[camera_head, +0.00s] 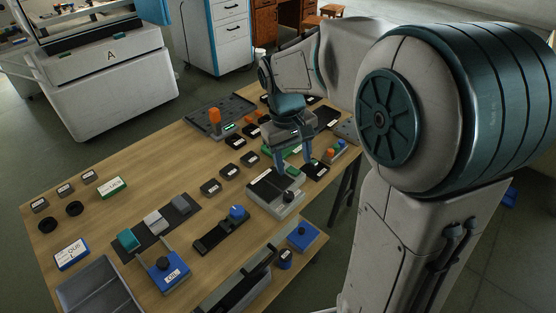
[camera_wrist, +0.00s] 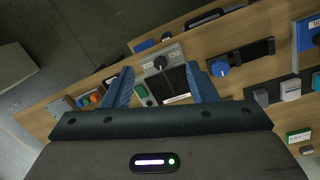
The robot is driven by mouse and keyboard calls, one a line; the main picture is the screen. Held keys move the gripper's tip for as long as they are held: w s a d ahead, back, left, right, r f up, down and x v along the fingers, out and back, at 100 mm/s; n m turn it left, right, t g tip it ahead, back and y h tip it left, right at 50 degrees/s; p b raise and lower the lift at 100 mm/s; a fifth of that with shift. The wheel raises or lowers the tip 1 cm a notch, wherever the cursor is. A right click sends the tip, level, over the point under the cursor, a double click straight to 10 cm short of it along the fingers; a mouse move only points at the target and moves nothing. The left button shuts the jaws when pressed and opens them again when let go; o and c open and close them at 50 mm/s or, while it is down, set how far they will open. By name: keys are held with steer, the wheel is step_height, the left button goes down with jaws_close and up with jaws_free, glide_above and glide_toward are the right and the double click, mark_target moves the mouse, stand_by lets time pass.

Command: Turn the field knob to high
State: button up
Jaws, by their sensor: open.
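A grey box (camera_head: 262,190) with a black round knob (camera_head: 288,196) stands near the table's right edge. It is likely the field knob, but its labels are too small to read. In the wrist view the black knob (camera_wrist: 160,62) lies between and slightly beyond my fingertips, with a small white label on either side. My gripper (camera_head: 294,170) is open, pointing down above the box, and its fingers (camera_wrist: 160,76) hold nothing. In the head view the fingers partly cover the box's far side. I cannot tell the knob's setting.
A blue knob (camera_head: 237,212) on a black base stands just left of the grey box. An orange-and-green button unit (camera_head: 334,153) stands to the right, and a green-labelled block lies behind the gripper. Several small labelled blocks lie left of it on the wooden table (camera_head: 150,180).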

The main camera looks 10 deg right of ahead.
steer(key=w+a+f+n+g, duration=0.1)
steer(key=w+f+g, duration=0.15)
steer(key=w, duration=0.45)
steer(key=n+p, duration=0.2)
glide_toward(288, 193)
steer(key=shift+g+h, duration=0.4)
steer(key=shift+g, duration=0.05)
steer(key=x, duration=0.5)
steer(key=p+x, duration=0.1)
steer(key=x, duration=0.2)
steer(key=shift+w+a+f, duration=0.3)
steer(key=shift+a+f, duration=0.05)
steer(key=shift+f, duration=0.05)
steer(key=c, duration=1)
